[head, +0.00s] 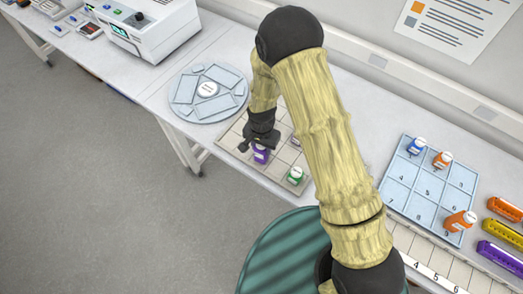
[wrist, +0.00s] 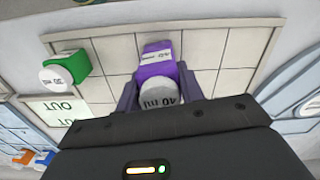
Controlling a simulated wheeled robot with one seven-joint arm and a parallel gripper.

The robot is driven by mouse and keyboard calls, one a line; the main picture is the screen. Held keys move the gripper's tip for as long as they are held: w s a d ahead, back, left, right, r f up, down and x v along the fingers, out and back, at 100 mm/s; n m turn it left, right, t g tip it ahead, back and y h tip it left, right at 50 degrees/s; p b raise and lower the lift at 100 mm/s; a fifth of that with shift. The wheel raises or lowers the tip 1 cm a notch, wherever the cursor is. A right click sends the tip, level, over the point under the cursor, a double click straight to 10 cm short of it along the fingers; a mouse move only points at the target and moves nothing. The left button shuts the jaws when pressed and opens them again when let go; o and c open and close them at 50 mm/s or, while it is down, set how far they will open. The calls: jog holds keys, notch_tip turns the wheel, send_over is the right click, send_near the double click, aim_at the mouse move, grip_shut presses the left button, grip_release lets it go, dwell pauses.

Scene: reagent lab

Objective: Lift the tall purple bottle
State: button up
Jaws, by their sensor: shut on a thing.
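The purple bottle (head: 261,155) is in the head view, below my gripper (head: 260,139), at the tiled mat near the bench's front edge. In the wrist view the purple bottle (wrist: 155,62) shows its white cap facing the camera and a pale label on its side. My gripper (wrist: 158,95) is shut on the purple bottle, with one finger on each side. Whether its base touches the mat I cannot tell.
A green bottle (head: 295,175) stands on the same tiled mat (head: 232,137), close to the purple one. A round grey carousel (head: 183,112) lies behind to the left. A blue numbered tray (head: 400,190) with blue and orange bottles is at the right.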

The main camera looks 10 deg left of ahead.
jog(key=shift+r, duration=0.1)
notch_tip(320, 180, up, 10)
jog(key=b, duration=0.3)
jog(key=shift+a, duration=0.1)
dwell(0.7)
